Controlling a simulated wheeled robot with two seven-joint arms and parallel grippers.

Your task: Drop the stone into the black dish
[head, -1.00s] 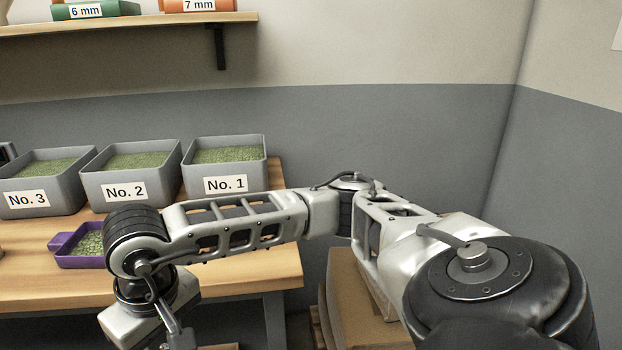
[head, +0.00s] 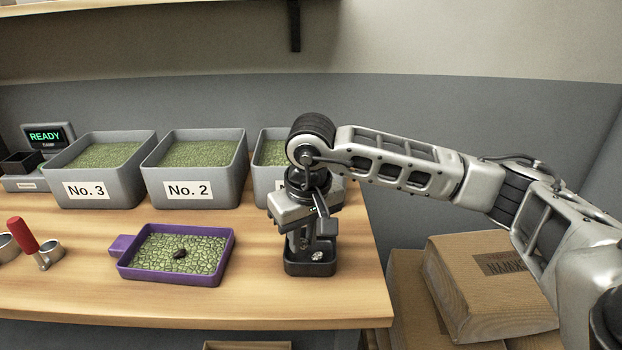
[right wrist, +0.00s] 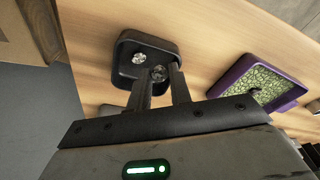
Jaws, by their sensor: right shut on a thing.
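The black dish (head: 310,268) stands on the bench near its right end, and it also shows in the right wrist view (right wrist: 128,74). My right gripper (head: 306,240) points down over the dish. In the right wrist view its fingers (right wrist: 159,78) are shut on a small grey stone (right wrist: 158,73), seen against the dish's inside. Another pale grey stone (right wrist: 139,57) lies in the dish. A dark stone (head: 180,253) lies on green beans in the purple tray (head: 172,277), left of the dish. My left gripper is not in view.
Grey bins of green beans, No. 3 (head: 98,192) and No. 2 (head: 193,190), line the back; another is partly behind my right arm. A red-handled tool (head: 24,236) lies at left. Cardboard boxes (head: 480,300) stand beyond the bench's right edge.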

